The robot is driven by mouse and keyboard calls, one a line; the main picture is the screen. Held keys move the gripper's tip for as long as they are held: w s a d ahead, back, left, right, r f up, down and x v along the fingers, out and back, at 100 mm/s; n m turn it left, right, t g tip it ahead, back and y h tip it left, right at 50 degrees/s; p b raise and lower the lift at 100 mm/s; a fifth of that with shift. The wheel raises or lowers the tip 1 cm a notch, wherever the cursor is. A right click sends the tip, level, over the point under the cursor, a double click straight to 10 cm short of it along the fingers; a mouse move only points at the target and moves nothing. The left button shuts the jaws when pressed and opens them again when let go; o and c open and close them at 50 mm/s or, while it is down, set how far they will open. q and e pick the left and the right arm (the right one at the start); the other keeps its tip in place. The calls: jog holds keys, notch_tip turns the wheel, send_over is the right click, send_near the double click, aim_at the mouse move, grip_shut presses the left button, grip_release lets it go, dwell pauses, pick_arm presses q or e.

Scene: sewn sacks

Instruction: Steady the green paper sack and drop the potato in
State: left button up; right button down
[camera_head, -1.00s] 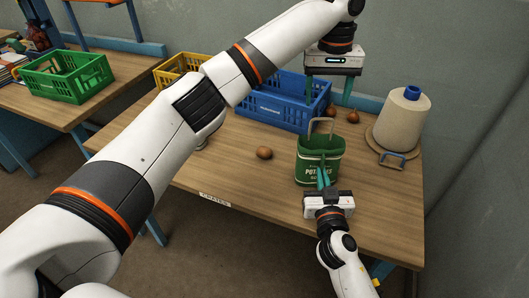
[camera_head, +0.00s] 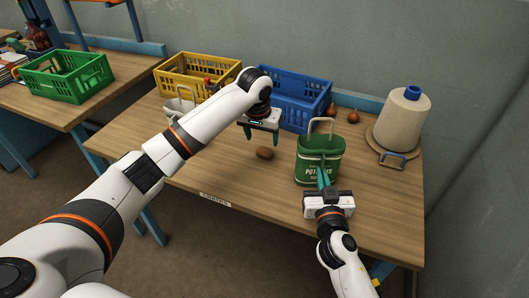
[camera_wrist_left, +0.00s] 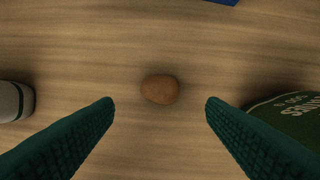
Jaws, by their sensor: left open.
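The green paper sack (camera_head: 318,160) with a pale handle stands upright at the table's front right; its edge also shows at the right of the left wrist view (camera_wrist_left: 293,118). My right gripper (camera_head: 323,180) is at the sack's near wall, its fingers against or over it; their gap is hidden. A brown potato (camera_head: 265,153) lies on the table left of the sack. It shows midway ahead of my fingers in the left wrist view (camera_wrist_left: 160,89). My left gripper (camera_head: 263,136) is open and empty, pointing down above the potato.
A blue crate (camera_head: 290,100) and a yellow crate (camera_head: 190,72) stand behind. Several potatoes (camera_head: 353,117) lie by the wall. A thread cone (camera_head: 402,120) stands at the right. A pale sack (camera_head: 180,108) stands at the left, behind my left arm.

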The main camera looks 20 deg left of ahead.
aim_at(264, 149)
pick_arm(q)
jog(key=x, duration=0.7)
jog(key=shift+f, duration=0.1)
jog(key=c, duration=0.8)
jog(key=v, duration=0.3)
jog(key=w+v, duration=0.1)
jog(key=v, duration=0.2)
jog(key=w+v, duration=0.1)
jog(key=v, duration=0.2)
jog(key=shift+w+r, duration=0.15)
jog(key=shift+r, duration=0.55)
